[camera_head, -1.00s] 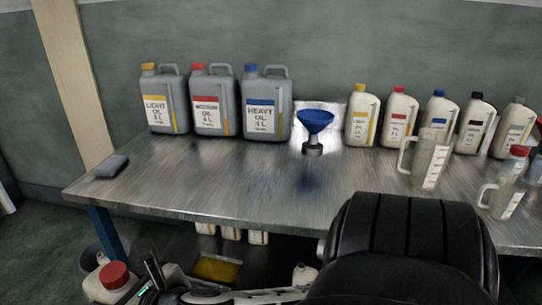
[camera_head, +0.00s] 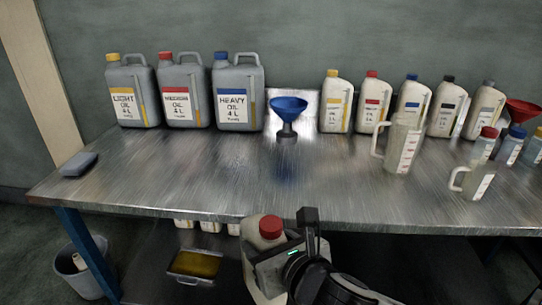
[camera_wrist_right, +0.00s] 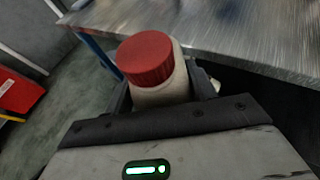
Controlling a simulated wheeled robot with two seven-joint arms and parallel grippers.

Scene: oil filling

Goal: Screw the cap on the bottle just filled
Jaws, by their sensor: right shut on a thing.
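A cream bottle (camera_head: 254,239) with a red cap (camera_head: 271,227) is held in front of the table's front edge, low in the head view. The red cap sits on the bottle's top; I cannot tell how tightly. My right gripper (camera_head: 268,256) is shut on this bottle. In the right wrist view, the red cap (camera_wrist_right: 146,58) stands above the bottle's neck and shoulder (camera_wrist_right: 163,93), between the dark fingers of the right gripper (camera_wrist_right: 165,95). The bottle's lower part is partly hidden by the gripper. My left gripper is not in view.
The metal table (camera_head: 200,185) carries several grey canisters, a blue funnel (camera_head: 288,109), cream bottles and clear jugs (camera_head: 402,148). A grey sponge-like block (camera_head: 79,164) lies at its left. Its front middle is clear. Below are a yellow tray (camera_head: 196,264) and a bin (camera_head: 85,275).

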